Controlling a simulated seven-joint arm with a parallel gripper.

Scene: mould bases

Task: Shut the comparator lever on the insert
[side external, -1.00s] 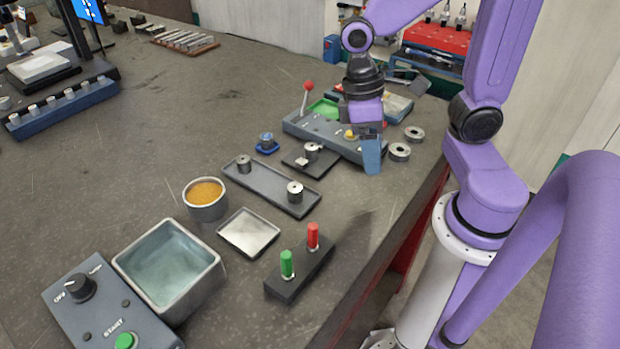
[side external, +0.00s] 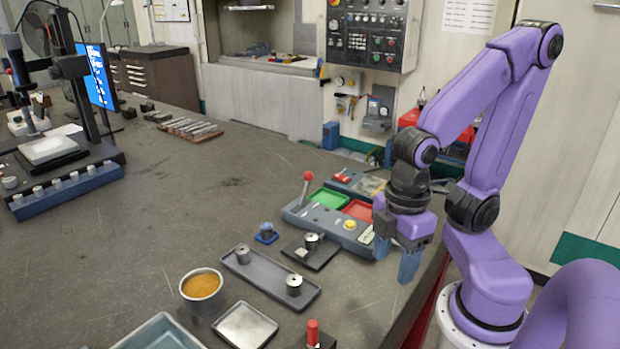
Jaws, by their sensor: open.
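A lever with a red ball knob (side external: 308,176) stands nearly upright at the left end of a grey box (side external: 325,226). The box carries a green tray, a red tray and a yellow button (side external: 349,225). A small metal cylinder, which looks like an insert (side external: 311,241), stands on a dark plate (side external: 322,258) in front of the box. Two similar cylinders stand on a long grey tray (side external: 270,282). My gripper (side external: 409,266) is open and empty, pointing down, just right of the box's right end. Its blue fingers nearly overlap from this side. I see nothing between them.
A blue fixture (side external: 266,233) holds a cylinder left of the dark plate. A round tin (side external: 202,288) with orange contents and a square pale dish (side external: 244,326) stand nearer the camera. A red-topped post (side external: 313,333) is at the bottom edge. The table's left-middle is clear.

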